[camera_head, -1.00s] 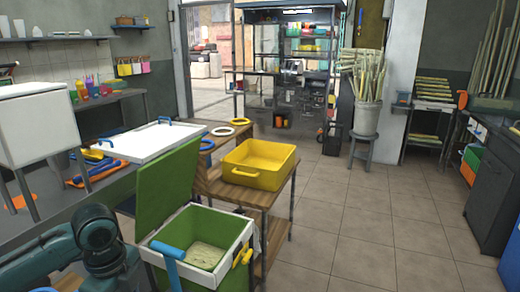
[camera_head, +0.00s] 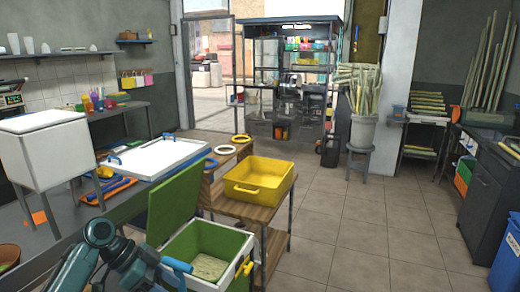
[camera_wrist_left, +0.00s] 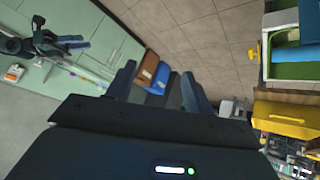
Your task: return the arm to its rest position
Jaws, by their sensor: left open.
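My left arm (camera_head: 105,245) shows at the lower left of the head view, bent, beside the open green and white cooler box (camera_head: 237,245). In the left wrist view my left gripper (camera_wrist_left: 160,85) has its two dark fingers spread apart with nothing held between them. A brown item and a blue item (camera_wrist_left: 161,75) show in the background beyond the fingers.
A yellow tub (camera_head: 258,190) stands on a wooden table right of the cooler. A white tray (camera_head: 158,158) lies on the workbench behind the arm. Tiled floor (camera_head: 360,230) is clear on the right. A bucket of cane (camera_head: 363,130) stands on a stool farther back.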

